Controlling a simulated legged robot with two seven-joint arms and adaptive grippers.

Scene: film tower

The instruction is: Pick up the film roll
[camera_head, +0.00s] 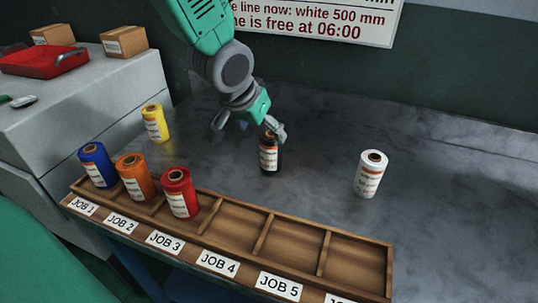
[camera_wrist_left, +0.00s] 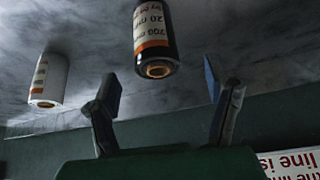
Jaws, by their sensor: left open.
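A black film roll (camera_head: 269,155) with a white and orange label stands upright on the grey table, behind the wooden tray. My left gripper (camera_head: 249,127) is open just behind it and overlaps its top edge in the head view. In the left wrist view the black roll (camera_wrist_left: 154,40) lies ahead of the open fingers (camera_wrist_left: 160,88), near the middle of the gap, with no finger closed on it. A white roll (camera_head: 371,174) stands to the right and a yellow roll (camera_head: 155,124) to the left. My right gripper is not in view.
The wooden tray (camera_head: 262,205) holds blue (camera_head: 97,166), orange (camera_head: 135,178) and red (camera_head: 179,193) rolls at JOB 1 to JOB 3. The visible compartments farther right are empty. A grey cabinet (camera_head: 95,100) bears a red tray (camera_head: 42,64) and boxes.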

